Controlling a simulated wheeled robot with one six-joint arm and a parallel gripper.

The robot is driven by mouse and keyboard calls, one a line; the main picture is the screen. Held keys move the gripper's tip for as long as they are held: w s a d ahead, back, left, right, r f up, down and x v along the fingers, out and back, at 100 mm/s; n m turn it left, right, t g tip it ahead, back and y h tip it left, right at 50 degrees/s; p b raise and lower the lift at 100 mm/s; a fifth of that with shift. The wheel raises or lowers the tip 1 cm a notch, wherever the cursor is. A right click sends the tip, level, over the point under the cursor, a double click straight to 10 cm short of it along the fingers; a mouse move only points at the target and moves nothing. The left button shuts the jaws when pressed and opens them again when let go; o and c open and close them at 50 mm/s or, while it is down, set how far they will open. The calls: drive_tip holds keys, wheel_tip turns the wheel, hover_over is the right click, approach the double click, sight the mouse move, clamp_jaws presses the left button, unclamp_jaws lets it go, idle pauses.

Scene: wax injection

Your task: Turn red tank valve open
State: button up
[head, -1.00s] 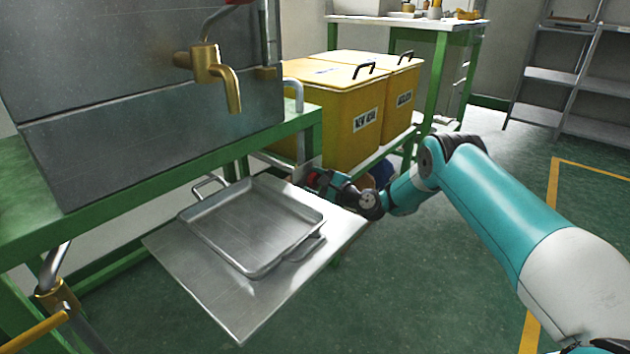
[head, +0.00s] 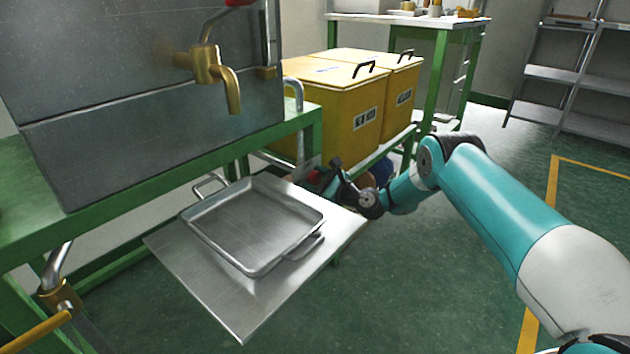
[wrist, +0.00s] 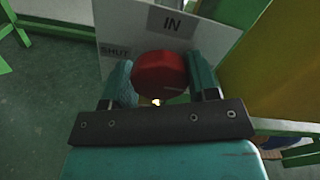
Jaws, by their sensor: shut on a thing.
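The red valve knob (wrist: 160,76) shows between the two fingers in the wrist view, in front of a pale plate (wrist: 125,35) marked "IN" and "SHUT". My gripper (wrist: 161,82) is shut on this knob, one finger on each side. In the head view my gripper (head: 326,176) is low beside the green bench, just past the metal shelf, with a bit of the red knob (head: 313,176) showing at its tip. The valve's body behind the knob is mostly hidden.
A steel pan (head: 255,225) rests on the metal shelf (head: 170,245) left of my gripper. A brass tap (head: 207,66) sticks out from the grey tank (head: 130,70). Yellow bins (head: 335,120) stand close behind my gripper. The green floor on the right is clear.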

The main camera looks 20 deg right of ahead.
drive_tip(key=shift+s+a+f, duration=0.15)
drive_tip(key=shift+a+f, duration=0.05)
drive_tip(key=shift+a, duration=0.05)
drive_tip(key=o, duration=0.9)
drive_tip(key=shift+o, duration=0.2)
drive_tip(key=shift+d+r, duration=0.1)
drive_tip(key=shift+d, duration=0.05)
drive_tip(key=p+v, duration=1.7)
drive_tip(key=p, duration=0.4)
drive_tip(key=shift+d, duration=0.15)
drive_tip(key=shift+r, duration=0.1)
